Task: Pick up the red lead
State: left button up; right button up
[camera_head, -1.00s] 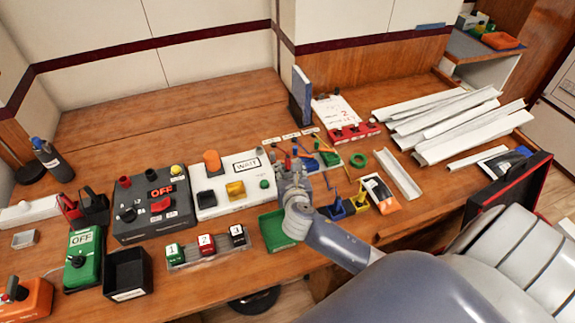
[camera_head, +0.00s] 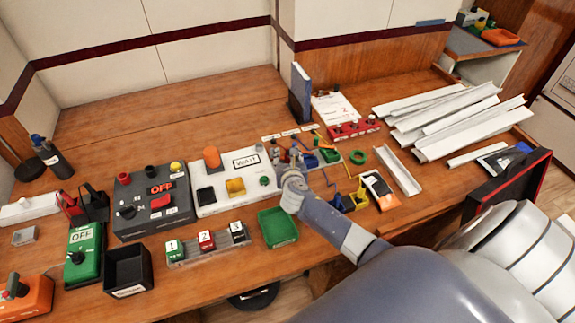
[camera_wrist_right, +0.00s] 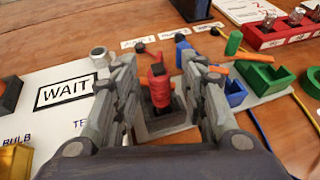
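The red lead (camera_wrist_right: 158,85) stands upright in a dark socket block (camera_wrist_right: 165,116) in the right wrist view. My right gripper (camera_wrist_right: 162,88) is open, its two fingers on either side of the red lead with visible gaps. In the head view my right gripper (camera_head: 294,163) is over the lead board, right of the white WAIT panel (camera_head: 233,181), and covers part of the board. My left gripper is not in view.
Blue, orange and green leads and small bins (camera_wrist_right: 266,75) stand right of the fingers. White channels (camera_head: 455,118) fill the back right. A blue-grey upright panel (camera_head: 301,93) stands behind.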

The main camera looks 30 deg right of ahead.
grip_shut()
jog(key=shift+r, duration=0.1)
